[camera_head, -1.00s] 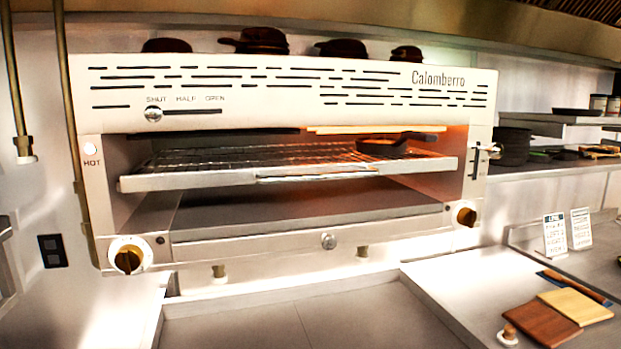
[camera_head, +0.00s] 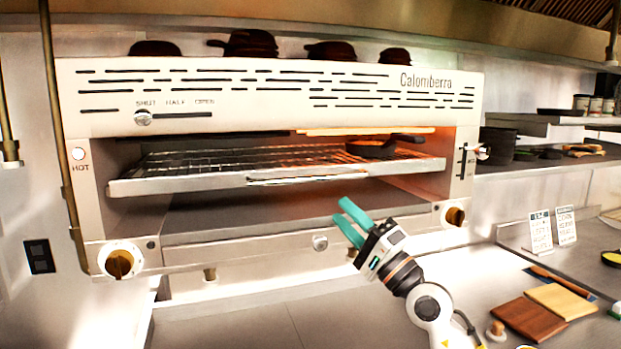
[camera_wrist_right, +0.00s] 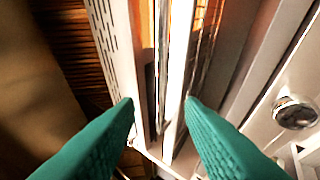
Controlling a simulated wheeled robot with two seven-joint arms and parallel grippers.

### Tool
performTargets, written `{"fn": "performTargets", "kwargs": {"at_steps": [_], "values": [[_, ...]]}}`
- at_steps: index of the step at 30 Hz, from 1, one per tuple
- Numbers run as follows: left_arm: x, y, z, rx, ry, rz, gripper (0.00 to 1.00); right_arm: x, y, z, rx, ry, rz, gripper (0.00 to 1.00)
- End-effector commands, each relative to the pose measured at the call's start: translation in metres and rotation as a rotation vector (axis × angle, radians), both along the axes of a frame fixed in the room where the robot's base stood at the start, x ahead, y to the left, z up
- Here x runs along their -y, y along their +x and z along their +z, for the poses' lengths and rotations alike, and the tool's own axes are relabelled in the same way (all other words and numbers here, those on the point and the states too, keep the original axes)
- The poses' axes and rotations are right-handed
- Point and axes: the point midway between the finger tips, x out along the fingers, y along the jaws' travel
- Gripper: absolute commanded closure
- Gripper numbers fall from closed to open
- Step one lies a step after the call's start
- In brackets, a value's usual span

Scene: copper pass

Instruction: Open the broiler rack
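The broiler (camera_head: 130,108) is a wide metal unit with an open front. Its wire rack (camera_head: 215,160) sits inside, with a pale front bar (camera_head: 200,182) across the opening and a lighter handle strip (camera_head: 305,175) at its middle. A small dark pan (camera_head: 370,150) rests on the rack's right part. My right gripper (camera_head: 342,211), with teal fingers, is open and empty in front of the broiler, just below the handle strip in the picture. In the right wrist view, the gripper (camera_wrist_right: 160,102) has its fingers apart, with long metal bars of the broiler front beyond them. My left gripper is out of view.
A slider knob (camera_head: 143,118) stands at SHUT. Cutting boards (camera_head: 535,318) lie on the right counter. Dark pans (camera_head: 250,43) sit on top.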

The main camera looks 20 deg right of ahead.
Motion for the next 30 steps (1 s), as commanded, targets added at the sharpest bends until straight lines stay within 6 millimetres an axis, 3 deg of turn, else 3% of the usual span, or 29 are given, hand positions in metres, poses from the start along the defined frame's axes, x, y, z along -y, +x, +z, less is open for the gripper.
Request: {"fn": "performTargets", "kwargs": {"at_steps": [6,15,29,30], "values": [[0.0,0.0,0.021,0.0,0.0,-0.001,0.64,-0.018,0.031,0.027,-0.001,0.008,0.005,0.64],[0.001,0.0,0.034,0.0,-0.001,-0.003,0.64,-0.039,0.071,0.05,-0.002,0.009,0.005,0.64],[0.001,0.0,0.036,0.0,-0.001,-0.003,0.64,-0.045,0.081,0.056,-0.001,0.006,0.005,0.64],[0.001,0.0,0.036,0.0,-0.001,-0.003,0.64,-0.045,0.081,0.056,-0.001,0.007,0.005,0.68]]}}
